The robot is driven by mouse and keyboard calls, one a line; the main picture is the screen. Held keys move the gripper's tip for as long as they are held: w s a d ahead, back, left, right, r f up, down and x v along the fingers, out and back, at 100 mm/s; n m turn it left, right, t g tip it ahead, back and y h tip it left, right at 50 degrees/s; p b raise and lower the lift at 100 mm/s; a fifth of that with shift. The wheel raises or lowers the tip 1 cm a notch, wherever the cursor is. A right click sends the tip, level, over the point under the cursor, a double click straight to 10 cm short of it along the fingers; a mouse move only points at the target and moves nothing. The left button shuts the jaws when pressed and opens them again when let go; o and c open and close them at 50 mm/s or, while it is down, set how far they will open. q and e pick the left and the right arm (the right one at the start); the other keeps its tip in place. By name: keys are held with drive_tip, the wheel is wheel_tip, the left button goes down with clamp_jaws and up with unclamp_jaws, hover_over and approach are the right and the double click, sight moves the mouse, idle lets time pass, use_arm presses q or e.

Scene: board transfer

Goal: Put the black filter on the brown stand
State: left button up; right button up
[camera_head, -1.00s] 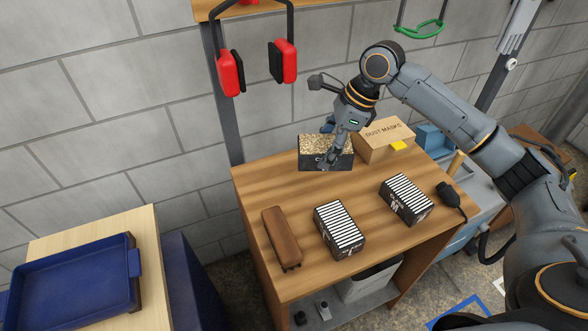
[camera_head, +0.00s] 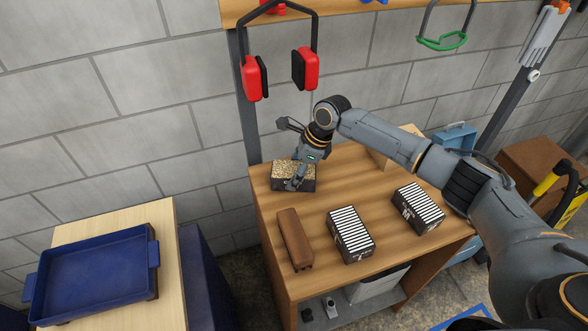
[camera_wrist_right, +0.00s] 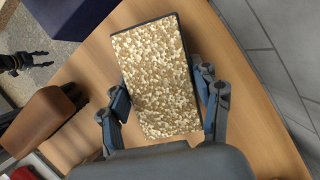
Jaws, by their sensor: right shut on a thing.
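My right gripper (camera_head: 297,183) is shut on a box-shaped black filter (camera_head: 308,184) with dark sides and a speckled golden top. In the right wrist view the filter (camera_wrist_right: 157,75) sits between the two fingers (camera_wrist_right: 163,103). I cannot tell whether its underside clears the table. The brown stand (camera_head: 295,238), a long block with small feet at its front end, lies in front of the filter on the table's left part; it also shows in the right wrist view (camera_wrist_right: 38,120). A dark jointed gripper, apparently my left one (camera_wrist_right: 28,66), shows at that view's left edge; its opening is unclear.
Two black boxes with striped tops, one nearer (camera_head: 350,234) and one farther right (camera_head: 418,207), stand on the wooden table (camera_head: 318,211). A blue tray (camera_head: 95,275) is on a separate pale table at the left. Red earmuffs (camera_head: 306,68) hang above the back edge.

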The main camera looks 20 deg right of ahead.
drive_tip(key=shift+f, duration=0.1)
drive_tip(key=o, duration=1.2)
drive_tip(key=b+v, duration=0.1)
drive_tip(key=v, duration=0.6)
drive_tip(key=shift+d+r, duration=0.1)
drive_tip(key=shift+r, duration=0.2)
drive_tip(key=shift+s+f, duration=0.1)
